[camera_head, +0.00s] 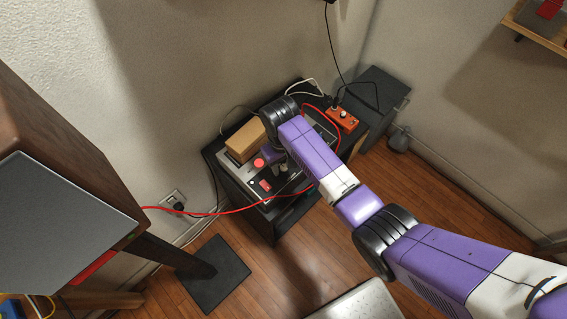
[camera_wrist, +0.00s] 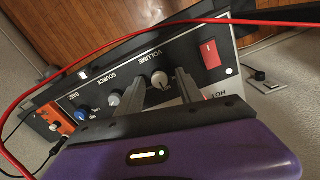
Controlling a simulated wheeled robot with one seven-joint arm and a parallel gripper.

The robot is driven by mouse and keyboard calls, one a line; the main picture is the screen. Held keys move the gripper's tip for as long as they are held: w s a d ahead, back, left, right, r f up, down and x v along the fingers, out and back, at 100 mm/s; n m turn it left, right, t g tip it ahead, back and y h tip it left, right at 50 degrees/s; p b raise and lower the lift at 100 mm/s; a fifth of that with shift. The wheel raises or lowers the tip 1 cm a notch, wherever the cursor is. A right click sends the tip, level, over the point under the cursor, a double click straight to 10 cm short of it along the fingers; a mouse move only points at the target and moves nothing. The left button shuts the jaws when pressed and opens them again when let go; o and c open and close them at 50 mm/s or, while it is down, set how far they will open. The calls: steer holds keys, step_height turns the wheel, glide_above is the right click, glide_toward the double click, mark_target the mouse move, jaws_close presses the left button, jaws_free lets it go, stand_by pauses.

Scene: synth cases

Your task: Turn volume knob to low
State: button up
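My gripper (camera_wrist: 162,77) is open, with one dark fingertip on each side of this knob. I cannot tell whether either fingertip touches it. The knob's pointer setting is too small to read. In the head view my gripper (camera_head: 283,172) is over the front of the equipment on the dark stand, and my arm hides part of it.
A red switch (camera_wrist: 210,53) is right of the knob; a SOURCE knob (camera_wrist: 114,98) and a blue knob (camera_wrist: 82,114) are left. A red cable (camera_wrist: 100,46) crosses the wrist view. A tan box (camera_head: 245,140) and an orange box (camera_head: 342,118) stand nearby.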

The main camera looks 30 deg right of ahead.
jaws_close()
steer(key=shift+r+n+p, duration=0.1)
steer(key=shift+n+p, duration=0.2)
steer(key=shift+n, duration=0.1)
steer(key=shift+n+p, duration=0.65)
steer(key=shift+n, duration=0.35)
steer(key=n+p, duration=0.1)
steer(key=n, duration=0.1)
steer(key=shift+n, duration=0.4)
steer(key=n+p, duration=0.2)
steer(key=n, duration=0.4)
steer(key=shift+n, duration=0.3)
steer(key=shift+o, duration=0.5)
jaws_free()
